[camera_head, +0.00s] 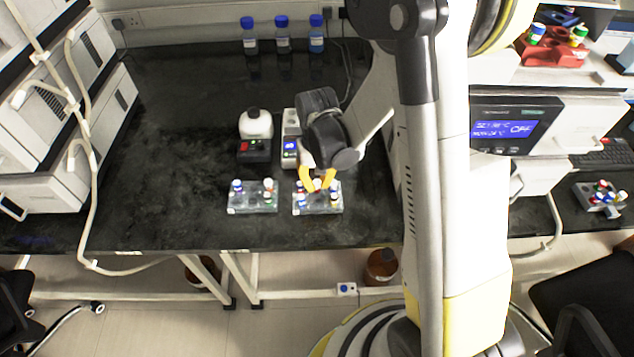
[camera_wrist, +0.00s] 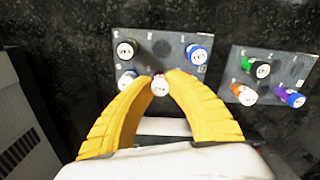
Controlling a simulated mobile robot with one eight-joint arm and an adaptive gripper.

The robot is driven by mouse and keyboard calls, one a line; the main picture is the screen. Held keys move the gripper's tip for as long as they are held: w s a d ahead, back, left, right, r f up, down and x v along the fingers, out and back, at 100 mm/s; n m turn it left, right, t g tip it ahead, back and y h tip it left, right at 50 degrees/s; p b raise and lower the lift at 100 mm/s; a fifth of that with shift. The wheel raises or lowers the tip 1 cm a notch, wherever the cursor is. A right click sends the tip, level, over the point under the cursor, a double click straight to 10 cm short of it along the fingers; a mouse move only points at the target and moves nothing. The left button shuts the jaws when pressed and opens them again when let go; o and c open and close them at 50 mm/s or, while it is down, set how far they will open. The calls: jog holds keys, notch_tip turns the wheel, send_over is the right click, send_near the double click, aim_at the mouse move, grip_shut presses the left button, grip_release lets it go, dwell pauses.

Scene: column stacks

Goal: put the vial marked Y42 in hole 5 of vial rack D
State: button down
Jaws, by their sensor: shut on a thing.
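Whether this vial is seated in a hole or held above the rack I cannot tell. In the wrist view the same rack (camera_wrist: 160,47) also holds a black-capped vial (camera_wrist: 126,50) and two blue-capped vials, one at a far corner (camera_wrist: 197,54) and one (camera_wrist: 127,79) beside the held vial. Cap marks, hole numbers and the rack letter are too small to read. The yellow fingers hide part of the rack.
A second grey rack (camera_head: 253,208) stands beside it with green-, orange- and purple-capped vials (camera_wrist: 256,67). Behind are a small device with a white top (camera_head: 256,124) and a device with a lit display (camera_head: 290,150). Blue-capped bottles (camera_head: 282,34) stand at the back. The bench left is clear.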

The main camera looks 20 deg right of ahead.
jog(key=c, duration=1.1)
grip_release()
jog(key=shift+c, duration=0.2)
jog(key=shift+r+p, duration=2)
jog(key=shift+r, duration=1)
